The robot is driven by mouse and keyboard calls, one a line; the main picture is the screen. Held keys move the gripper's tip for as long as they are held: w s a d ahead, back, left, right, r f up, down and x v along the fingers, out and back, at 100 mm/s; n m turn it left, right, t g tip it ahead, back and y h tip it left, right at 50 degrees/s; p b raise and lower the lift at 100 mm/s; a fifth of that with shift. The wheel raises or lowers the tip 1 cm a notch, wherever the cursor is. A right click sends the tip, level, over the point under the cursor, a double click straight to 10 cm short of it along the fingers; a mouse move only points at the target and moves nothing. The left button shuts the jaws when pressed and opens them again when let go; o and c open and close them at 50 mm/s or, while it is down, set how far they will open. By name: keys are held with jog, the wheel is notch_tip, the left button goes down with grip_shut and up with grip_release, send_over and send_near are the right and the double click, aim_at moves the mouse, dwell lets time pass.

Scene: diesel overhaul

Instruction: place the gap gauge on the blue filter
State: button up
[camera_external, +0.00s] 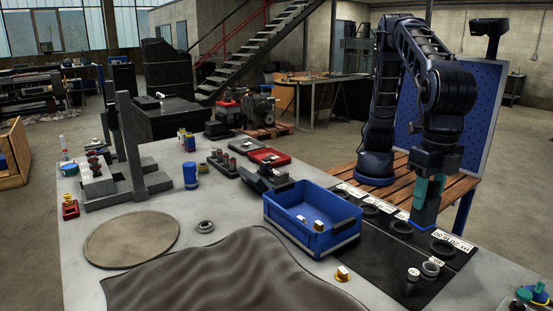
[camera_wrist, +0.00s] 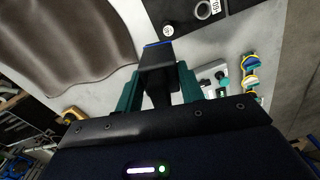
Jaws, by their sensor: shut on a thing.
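My gripper (camera_external: 430,188) hangs at the right, above the black mat at the table's right side. Its teal fingers are shut on a long blue block, which I take to be the gap gauge (camera_external: 424,212), pointing downward. In the wrist view the gauge (camera_wrist: 158,58) looks dark with a blue edge, between the teal fingers of my gripper (camera_wrist: 158,88). The blue filter (camera_external: 190,177) is a short blue cylinder standing upright on the table at the left, well away from my gripper. I cannot make it out in the wrist view.
A blue bin (camera_external: 312,240) with small parts stands between my gripper and the filter. Dark rings and labels lie on the black mat (camera_external: 385,250). A red tray (camera_external: 269,157), a grey press stand (camera_external: 135,185), a round brown disc (camera_external: 132,239) and a rumpled cloth (camera_external: 230,275) occupy the table.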

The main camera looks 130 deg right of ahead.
jog(key=w+d+r+m, duration=0.25)
jog(key=w+d, duration=0.55)
jog(key=d, duration=0.6)
jog(key=w+d+r+m, duration=0.1)
jog(key=w+d+m, duration=0.2)
jog(key=w+d, duration=0.75)
jog(key=w+d+r+m, duration=0.15)
jog(key=w+d, duration=0.25)
jog(key=d, duration=1.3)
jog(key=s+d+r+m, duration=0.2)
jog(key=d+m, duration=0.2)
jog(key=d, duration=2)
jog(key=s+d+r+m, duration=0.25)
jog(key=d+m, duration=0.25)
jog(key=d, duration=1.8)
notch_tip(320, 180, down, 20)
jog(key=shift+d+f, duration=0.1)
jog(key=shift+f, duration=0.05)
jog(key=o, duration=1.2)
jog(key=shift+f, duration=0.1)
jog(key=shift+o, duration=0.2)
